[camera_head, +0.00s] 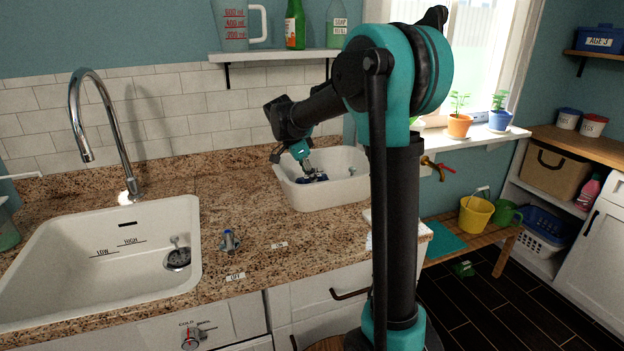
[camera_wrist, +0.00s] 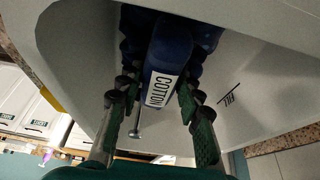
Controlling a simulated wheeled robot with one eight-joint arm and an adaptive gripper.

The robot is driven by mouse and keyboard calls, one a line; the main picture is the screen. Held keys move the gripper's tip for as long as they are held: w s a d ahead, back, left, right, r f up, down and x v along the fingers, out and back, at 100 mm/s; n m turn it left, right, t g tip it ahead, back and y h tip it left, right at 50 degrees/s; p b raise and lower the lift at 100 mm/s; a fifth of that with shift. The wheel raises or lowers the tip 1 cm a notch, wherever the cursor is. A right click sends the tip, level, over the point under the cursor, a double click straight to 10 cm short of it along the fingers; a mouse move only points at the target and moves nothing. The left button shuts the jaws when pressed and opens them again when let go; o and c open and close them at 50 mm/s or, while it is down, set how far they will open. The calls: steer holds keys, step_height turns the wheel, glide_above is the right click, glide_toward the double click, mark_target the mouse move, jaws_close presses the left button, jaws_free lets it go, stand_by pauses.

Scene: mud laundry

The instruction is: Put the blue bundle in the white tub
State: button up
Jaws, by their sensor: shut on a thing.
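The white tub (camera_head: 330,197) stands on the granite counter, below the wall shelf. My gripper (camera_head: 306,172) reaches down into it from above and is shut on the blue bundle (camera_head: 316,178). In the wrist view, the blue bundle (camera_wrist: 172,50) is dark blue with a white label reading COTTON, and it sits between the two fingers of my gripper (camera_wrist: 158,82). The tub's pale inside wall (camera_wrist: 245,85), with a fill mark, is around it. The bundle is within the tub's walls. I cannot tell whether it touches the tub's floor.
A white sink (camera_head: 90,270) with a tall chrome faucet (camera_head: 105,130) is at the left. A small knob (camera_head: 229,240) stands on the counter between sink and tub. A brass tap (camera_head: 433,165) is right of the tub. The shelf (camera_head: 275,55) above holds a jug and bottles.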

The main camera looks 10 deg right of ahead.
steer(key=o, duration=1.2)
steer(key=v, duration=1.2)
steer(key=shift+r, duration=0.1)
